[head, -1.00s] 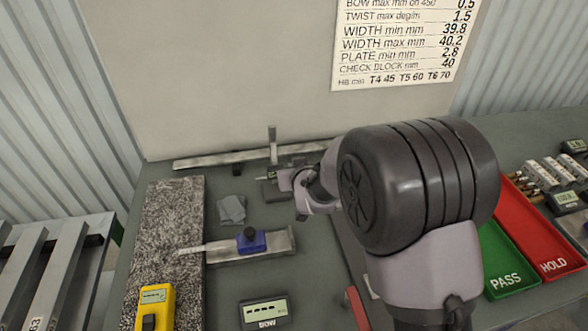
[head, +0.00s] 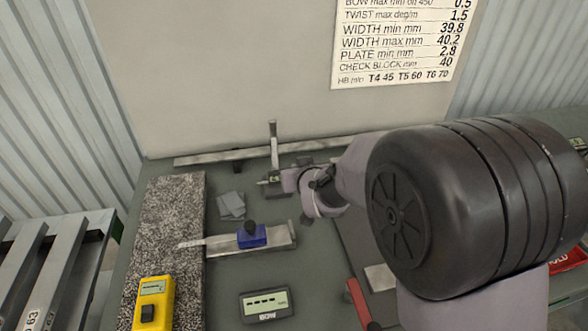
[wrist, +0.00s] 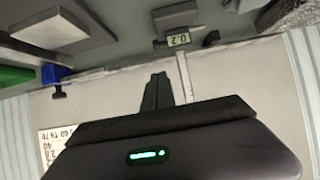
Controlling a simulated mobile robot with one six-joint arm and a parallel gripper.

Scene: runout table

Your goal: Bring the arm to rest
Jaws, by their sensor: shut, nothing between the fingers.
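My gripper (wrist: 157,88) shows in the wrist view with its dark fingers together and nothing between them. It points toward the pale back panel (wrist: 225,100), which appears upside down there. In the head view my arm reaches in from the right, over the table (head: 225,285); the fingers cannot be made out there. A caliper-like gauge with a small display (wrist: 178,40) and an upright beam (head: 273,145) stands near the arm's end. In the head view I cannot tell the gap between them.
A granite plate (head: 165,220), yellow meter (head: 153,303), blue block on a metal strip (head: 251,237), grey pieces (head: 231,205) and BOW display (head: 265,305) lie left of my arm. A long bar (head: 210,159) lies along the panel. My arm hides most of the right side.

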